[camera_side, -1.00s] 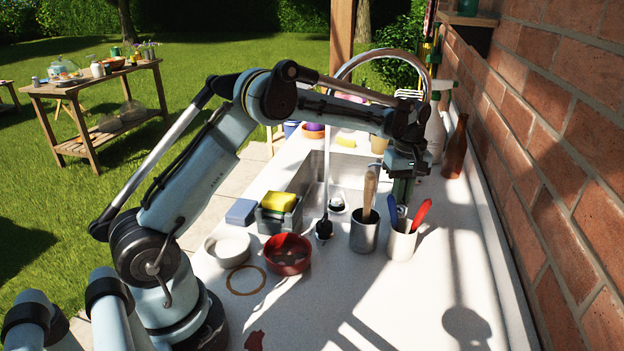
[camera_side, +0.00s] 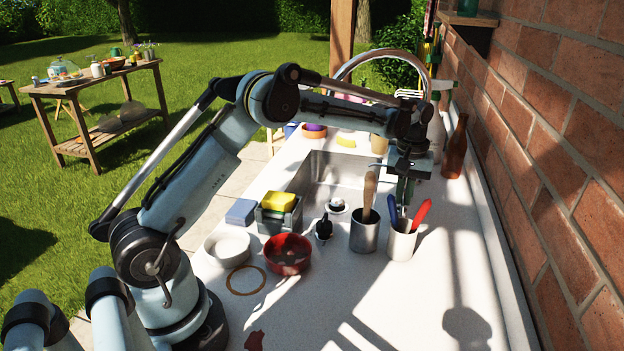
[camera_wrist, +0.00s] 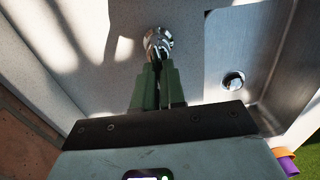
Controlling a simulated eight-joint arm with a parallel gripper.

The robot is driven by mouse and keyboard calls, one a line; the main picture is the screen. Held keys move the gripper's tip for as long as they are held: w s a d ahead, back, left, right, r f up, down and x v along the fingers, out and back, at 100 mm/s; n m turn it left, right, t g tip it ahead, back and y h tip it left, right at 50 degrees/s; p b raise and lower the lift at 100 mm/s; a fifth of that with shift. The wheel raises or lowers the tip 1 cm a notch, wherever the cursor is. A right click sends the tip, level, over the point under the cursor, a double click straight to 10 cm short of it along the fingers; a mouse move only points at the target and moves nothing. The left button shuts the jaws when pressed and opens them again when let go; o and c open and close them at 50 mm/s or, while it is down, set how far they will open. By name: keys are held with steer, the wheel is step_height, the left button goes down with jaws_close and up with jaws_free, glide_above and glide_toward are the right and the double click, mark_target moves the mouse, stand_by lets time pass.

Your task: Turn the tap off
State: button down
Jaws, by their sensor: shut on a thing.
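The tap's curved chrome spout (camera_side: 352,60) arches over the metal sink (camera_side: 318,172) behind my forearm. No water stream shows under it. My gripper (camera_side: 404,188) points down at the back right of the counter, beside the sink. In the wrist view, my gripper's green fingers (camera_wrist: 158,62) are closed together at the shiny metal tap fitting (camera_wrist: 158,38), gripping its lever. The fingers hide much of the lever, so its exact angle cannot be told. The sink drain (camera_wrist: 234,80) shows to the right in the wrist view.
Two cups of utensils, a metal one (camera_side: 364,236) and a white one (camera_side: 401,243), stand in front of my gripper. A brown bottle (camera_side: 455,148) stands behind it, near the brick wall (camera_side: 560,150). A red bowl (camera_side: 288,254) and a sponge caddy (camera_side: 279,217) are left.

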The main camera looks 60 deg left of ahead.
mark_target(403, 198)
steer(key=c, duration=1.2)
jaws_free()
step_height(403, 198, up, 12)
steer(key=shift+r, duration=0.1)
